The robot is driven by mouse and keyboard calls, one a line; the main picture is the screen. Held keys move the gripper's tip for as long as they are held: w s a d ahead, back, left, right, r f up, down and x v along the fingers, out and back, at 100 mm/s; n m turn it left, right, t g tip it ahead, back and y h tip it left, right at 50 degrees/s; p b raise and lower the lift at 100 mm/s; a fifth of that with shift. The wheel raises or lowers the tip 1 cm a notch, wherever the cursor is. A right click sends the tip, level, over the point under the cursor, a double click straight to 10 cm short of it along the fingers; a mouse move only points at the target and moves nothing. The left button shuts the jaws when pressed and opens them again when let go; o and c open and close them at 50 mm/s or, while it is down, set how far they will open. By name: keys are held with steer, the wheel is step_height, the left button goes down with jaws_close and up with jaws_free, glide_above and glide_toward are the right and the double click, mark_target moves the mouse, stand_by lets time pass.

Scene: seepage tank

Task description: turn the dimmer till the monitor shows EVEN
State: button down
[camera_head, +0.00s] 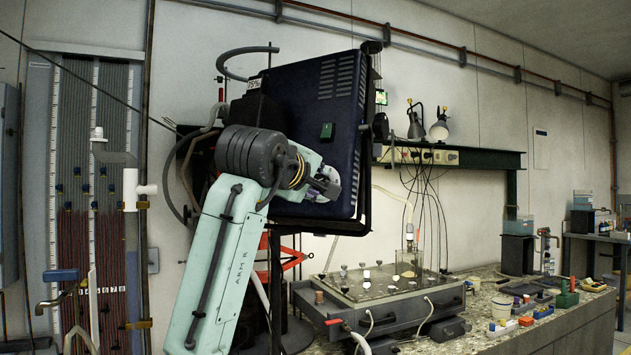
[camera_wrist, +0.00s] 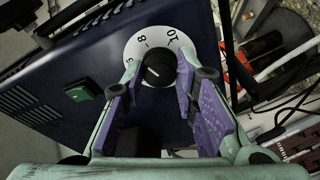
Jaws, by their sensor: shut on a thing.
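The dimmer is a black knob (camera_wrist: 159,70) on a white dial with numbers such as 8 and 10, set on the face of a dark blue box (camera_head: 312,110). The box also shows in the wrist view (camera_wrist: 50,75). My gripper (camera_wrist: 160,73) is shut on the knob, one purple-padded finger on each side. In the head view my gripper (camera_head: 336,186) is at the lower right of the box face, and the knob is hidden. A small lit green display (camera_head: 381,97) shows just past the box's right edge. It may be the monitor; its text is unreadable.
A grey tank with a glass top (camera_head: 380,285) stands on the speckled bench below and right. Hanging cables (camera_head: 425,200) and two lamps (camera_head: 438,130) are right of the box.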

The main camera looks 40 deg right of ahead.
stand_by(0.4)
steer(key=c, duration=1.3)
jaws_free()
steer(key=shift+s+a, duration=0.1)
steer(key=v, duration=1.1)
steer(key=shift+s+a+r, duration=0.1)
steer(key=shift+s+a, duration=0.1)
steer(key=shift+a, duration=0.15)
